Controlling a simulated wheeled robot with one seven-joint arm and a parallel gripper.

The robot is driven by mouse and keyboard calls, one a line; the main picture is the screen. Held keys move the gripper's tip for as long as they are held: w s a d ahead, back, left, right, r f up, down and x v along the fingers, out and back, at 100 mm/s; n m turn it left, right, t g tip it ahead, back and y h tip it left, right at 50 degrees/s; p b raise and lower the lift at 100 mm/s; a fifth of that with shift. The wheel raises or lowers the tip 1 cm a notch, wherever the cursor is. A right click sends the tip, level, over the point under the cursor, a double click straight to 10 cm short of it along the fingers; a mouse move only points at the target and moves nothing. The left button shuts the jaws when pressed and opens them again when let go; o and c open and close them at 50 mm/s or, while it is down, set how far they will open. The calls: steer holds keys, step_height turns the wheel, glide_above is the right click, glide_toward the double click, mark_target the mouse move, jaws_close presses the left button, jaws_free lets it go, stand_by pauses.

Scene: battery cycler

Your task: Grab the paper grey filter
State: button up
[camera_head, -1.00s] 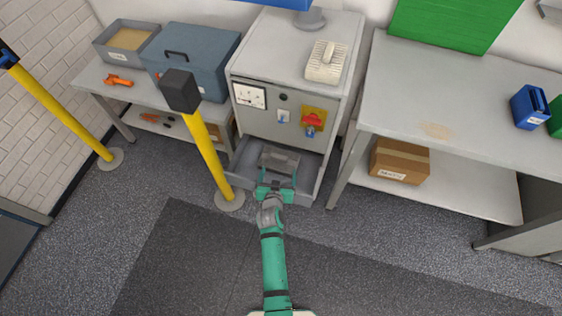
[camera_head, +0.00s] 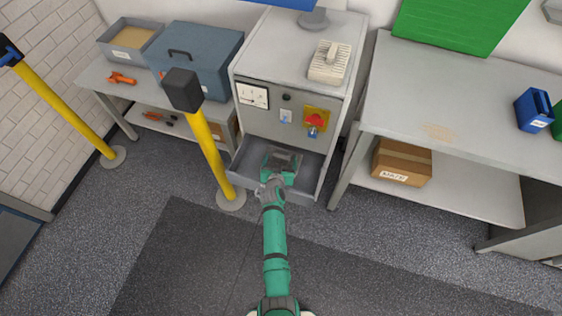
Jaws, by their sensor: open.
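A grey block-like piece, which looks like the paper grey filter (camera_head: 285,159), lies in the open drawer (camera_head: 248,178) at the bottom of the grey cabinet. My green gripper (camera_head: 280,168) is inside the drawer, directly at the grey piece. It is open, and its green parts show on both sides of the piece. From this angle I cannot tell whether the fingers touch it. My gripper and wrist hide the near part of the piece.
The cabinet (camera_head: 268,130) has a gauge and a red switch on a yellow plate. A yellow post (camera_head: 207,150) stands close left of the drawer. A workbench (camera_head: 440,105) with a cardboard box (camera_head: 402,162) below is to the right.

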steer(key=shift+w+f, duration=0.15)
steer(key=shift+w, duration=0.1)
steer(key=shift+c, duration=0.6)
steer(key=c, duration=1.3)
